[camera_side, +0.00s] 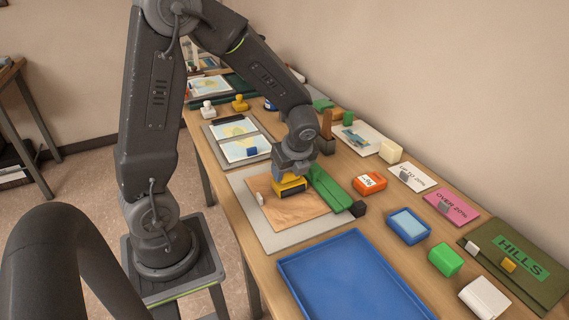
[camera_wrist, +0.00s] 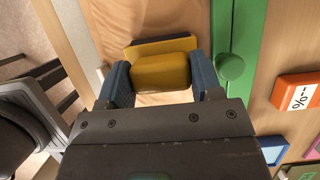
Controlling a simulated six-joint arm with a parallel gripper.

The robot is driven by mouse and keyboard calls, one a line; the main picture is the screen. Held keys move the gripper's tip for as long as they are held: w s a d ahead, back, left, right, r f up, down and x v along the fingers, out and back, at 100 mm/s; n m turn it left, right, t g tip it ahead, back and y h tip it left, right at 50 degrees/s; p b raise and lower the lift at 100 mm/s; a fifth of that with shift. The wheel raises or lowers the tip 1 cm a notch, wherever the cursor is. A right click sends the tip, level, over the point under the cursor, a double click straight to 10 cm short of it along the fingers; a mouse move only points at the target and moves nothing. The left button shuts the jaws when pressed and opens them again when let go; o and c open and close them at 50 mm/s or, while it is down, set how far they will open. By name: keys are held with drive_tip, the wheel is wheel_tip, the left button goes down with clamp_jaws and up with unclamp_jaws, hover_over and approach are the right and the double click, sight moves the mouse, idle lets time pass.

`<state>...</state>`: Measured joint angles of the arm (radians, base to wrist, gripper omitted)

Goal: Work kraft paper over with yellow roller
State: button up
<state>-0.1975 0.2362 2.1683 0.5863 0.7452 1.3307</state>
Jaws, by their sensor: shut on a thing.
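The yellow roller (camera_side: 289,184) is at the top edge of the brown kraft paper (camera_side: 290,212), next to a green bar. My gripper (camera_side: 291,168) is shut on the roller from above. In the wrist view the roller's yellow body (camera_wrist: 161,71) sits between my two blue-grey fingers (camera_wrist: 163,84), with the kraft paper (camera_wrist: 177,20) beneath and beyond it. The roller looks down at the paper, but I cannot tell whether it touches. The paper lies on a grey board (camera_side: 255,207).
A green bar (camera_side: 328,189) with a knob lies along the paper's right side. A small white block (camera_side: 260,197) is on its left part. A blue tray (camera_side: 350,278) stands in front. An orange box (camera_side: 369,183), blue pad (camera_side: 408,225) and green block (camera_side: 445,259) are to the right.

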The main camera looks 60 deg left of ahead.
drive_tip(key=shift+d, duration=3.9)
drive_tip(key=shift+a+r, duration=0.1)
drive_tip(key=shift+r, duration=0.35)
wheel_tip(320, 180, up, 6)
drive_tip(key=shift+r, duration=0.25)
